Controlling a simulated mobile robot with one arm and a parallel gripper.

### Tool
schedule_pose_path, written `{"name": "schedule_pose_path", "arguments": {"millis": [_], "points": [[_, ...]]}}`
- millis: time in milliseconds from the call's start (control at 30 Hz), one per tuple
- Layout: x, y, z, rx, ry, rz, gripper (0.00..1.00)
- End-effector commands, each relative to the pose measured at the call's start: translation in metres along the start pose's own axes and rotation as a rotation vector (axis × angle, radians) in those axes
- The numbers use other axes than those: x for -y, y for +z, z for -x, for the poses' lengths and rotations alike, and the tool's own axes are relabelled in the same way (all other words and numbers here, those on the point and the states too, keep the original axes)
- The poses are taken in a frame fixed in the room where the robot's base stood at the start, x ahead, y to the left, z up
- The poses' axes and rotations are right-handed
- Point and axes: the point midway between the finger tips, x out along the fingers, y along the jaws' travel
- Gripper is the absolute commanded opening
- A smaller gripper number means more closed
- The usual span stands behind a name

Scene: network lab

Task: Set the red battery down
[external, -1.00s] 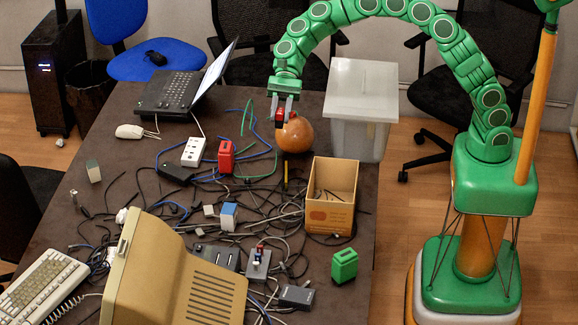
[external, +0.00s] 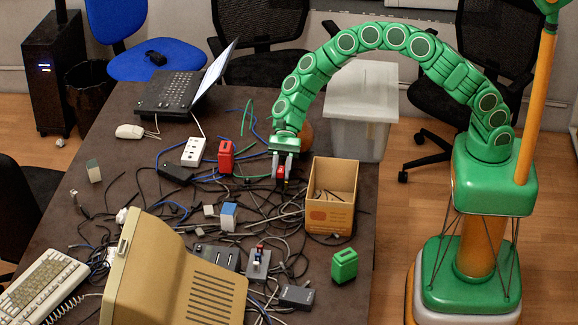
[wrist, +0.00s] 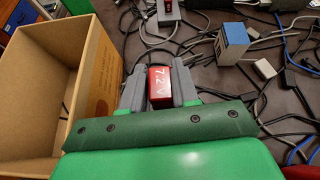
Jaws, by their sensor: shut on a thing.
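My gripper (external: 282,168) points down over the cable-strewn table, just left of the open cardboard box. Its grey fingers are shut on a small red battery (wrist: 160,88), marked "7.2V" in the wrist view. The battery (external: 281,173) shows between the fingertips in the external view, mostly hidden by them. I cannot tell whether its underside touches the cables or the table. A larger red block (external: 226,157) stands upright to the left of my gripper.
The cardboard box (external: 331,216) stands close to the right of my gripper. A blue and white block (external: 229,216), a green block (external: 344,265) and many tangled cables lie nearby. An orange ball (external: 306,134) is behind my arm, beside a translucent bin (external: 357,140).

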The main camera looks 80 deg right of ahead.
Motion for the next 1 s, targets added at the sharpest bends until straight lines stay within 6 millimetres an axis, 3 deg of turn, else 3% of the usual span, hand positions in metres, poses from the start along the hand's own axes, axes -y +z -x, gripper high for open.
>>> {"name": "schedule_pose_path", "arguments": {"millis": [467,1000], "points": [[-0.001,-0.018,-0.01,0.001,0.0,0.0,0.0],[-0.006,-0.059,-0.033,0.0,0.002,-0.001,0.0]]}}
